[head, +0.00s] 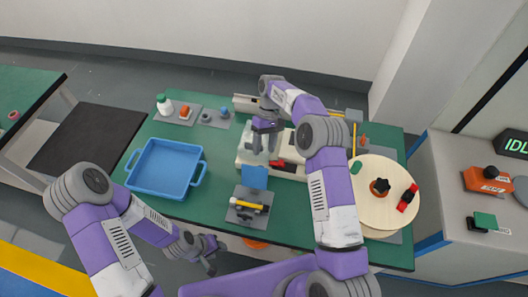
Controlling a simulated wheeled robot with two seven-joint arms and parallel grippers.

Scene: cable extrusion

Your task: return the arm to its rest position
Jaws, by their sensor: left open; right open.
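My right arm (325,170) reaches forward over the green table. Its gripper (260,142) is open and points down over the white fixture (246,158); I see nothing between its fingers. Whether the fingertips touch the fixture cannot be told. My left arm (112,240) is folded low at the near left. Its gripper (210,262) is open and empty, in front of the table's near edge.
A blue tray (132,181) lies left on the green table (219,136). A dark stand (243,217) with a yellow-tipped piece sits near the front. A round wooden disc (373,210) is right.

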